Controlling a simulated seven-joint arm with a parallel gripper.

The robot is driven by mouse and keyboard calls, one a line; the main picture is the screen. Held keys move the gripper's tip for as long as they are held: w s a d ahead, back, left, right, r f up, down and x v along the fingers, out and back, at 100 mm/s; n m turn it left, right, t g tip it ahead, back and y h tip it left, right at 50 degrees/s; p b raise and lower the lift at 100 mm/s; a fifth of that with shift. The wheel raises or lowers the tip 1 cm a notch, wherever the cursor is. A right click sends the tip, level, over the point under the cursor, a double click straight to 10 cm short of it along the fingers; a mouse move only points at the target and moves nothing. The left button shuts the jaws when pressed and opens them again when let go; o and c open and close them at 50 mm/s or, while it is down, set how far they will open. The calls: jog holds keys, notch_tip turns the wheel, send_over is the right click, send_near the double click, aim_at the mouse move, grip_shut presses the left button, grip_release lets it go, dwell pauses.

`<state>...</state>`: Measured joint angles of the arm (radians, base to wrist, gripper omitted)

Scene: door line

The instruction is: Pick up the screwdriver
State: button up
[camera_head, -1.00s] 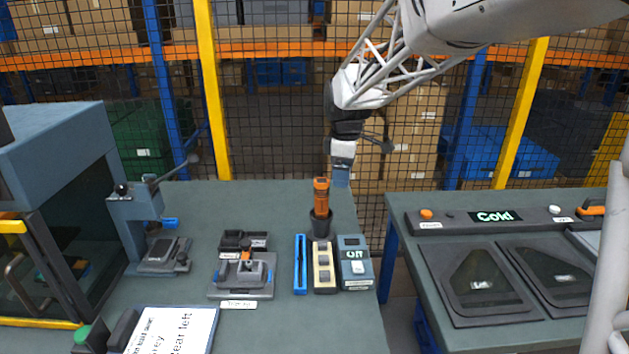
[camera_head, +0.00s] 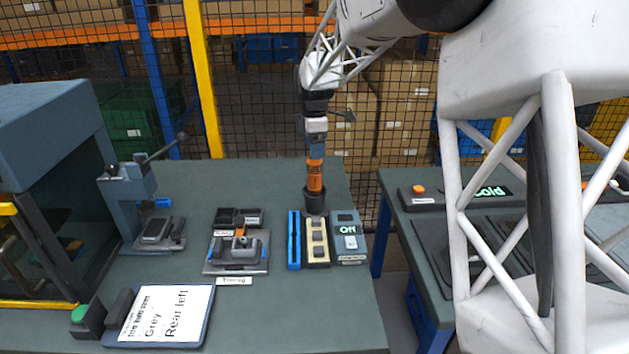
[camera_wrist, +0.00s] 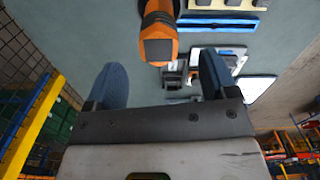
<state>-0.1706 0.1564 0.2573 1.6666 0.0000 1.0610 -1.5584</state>
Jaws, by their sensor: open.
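The screwdriver (camera_head: 315,178) has an orange and dark handle and stands upright in a dark round cup (camera_head: 314,201) near the back right of the bench. Its lower part is hidden in the cup. My gripper (camera_head: 316,150) is at the top of the handle, pointing down. In the wrist view the orange handle (camera_wrist: 159,35) lies ahead of my gripper (camera_wrist: 163,75), roughly in line with the space between its two blue fingers. The fingers are spread apart and hold nothing. I cannot tell from the head view whether they touch the handle.
In front of the cup lie a blue tray (camera_head: 294,240), a beige holder (camera_head: 316,242) and a grey device reading "Off" (camera_head: 348,238). A grey fixture (camera_head: 237,253) and a press (camera_head: 148,205) stand to the left. A clipboard (camera_head: 165,315) lies at the front.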

aim_at(314, 166)
jog(key=shift+f, duration=1.3)
jog(key=shift+w+f, duration=0.1)
jog(key=shift+f, duration=2.55)
jog(key=shift+r, duration=0.1)
jog(key=c, duration=1.3)
jog(key=shift+r, duration=0.15)
jog(key=shift+r, duration=4.85)
jog(key=shift+a, duration=0.1)
